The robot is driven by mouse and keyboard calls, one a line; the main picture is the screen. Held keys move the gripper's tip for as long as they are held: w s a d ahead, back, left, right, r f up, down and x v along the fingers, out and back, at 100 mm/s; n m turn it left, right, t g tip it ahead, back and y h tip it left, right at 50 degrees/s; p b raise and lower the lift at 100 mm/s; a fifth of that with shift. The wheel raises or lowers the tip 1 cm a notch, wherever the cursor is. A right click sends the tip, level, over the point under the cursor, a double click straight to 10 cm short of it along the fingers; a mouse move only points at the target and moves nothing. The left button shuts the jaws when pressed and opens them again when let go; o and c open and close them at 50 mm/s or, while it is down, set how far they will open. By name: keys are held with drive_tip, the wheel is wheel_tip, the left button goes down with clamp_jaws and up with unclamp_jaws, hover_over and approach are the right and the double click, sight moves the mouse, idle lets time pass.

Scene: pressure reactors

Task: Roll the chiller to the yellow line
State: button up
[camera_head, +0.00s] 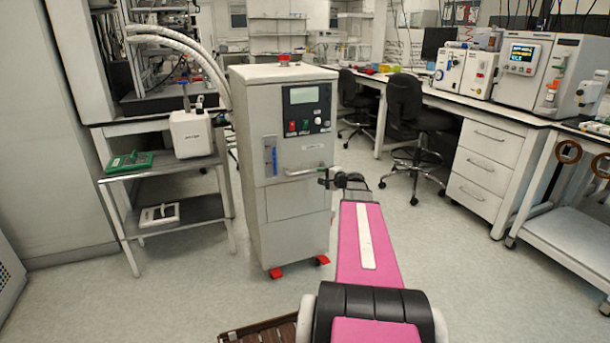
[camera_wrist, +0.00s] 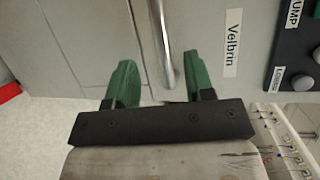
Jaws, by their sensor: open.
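The chiller (camera_head: 285,140) is a tall light-grey cabinet with a display, buttons and red-braked casters, standing upright left of centre in the head view. Its horizontal metal handle (camera_head: 303,171) is on the front; the handle also shows in the wrist view (camera_wrist: 161,38). My gripper (camera_head: 325,179) is at the handle's right end. In the wrist view my gripper (camera_wrist: 159,64) has its two green fingers apart, one on each side of the handle bar, with gaps visible. No yellow line shows in either view.
A steel cart (camera_head: 205,208) with a white container (camera_head: 191,134) and a green device (camera_head: 129,162) stands left of the chiller. Thick hoses (camera_head: 190,48) run behind it. Black chairs (camera_head: 408,100) and a bench with drawers (camera_head: 488,155) are right.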

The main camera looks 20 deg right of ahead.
sight(309, 173)
drive_tip(key=x, duration=0.9)
drive_tip(key=shift+f, duration=0.1)
clamp_jaws()
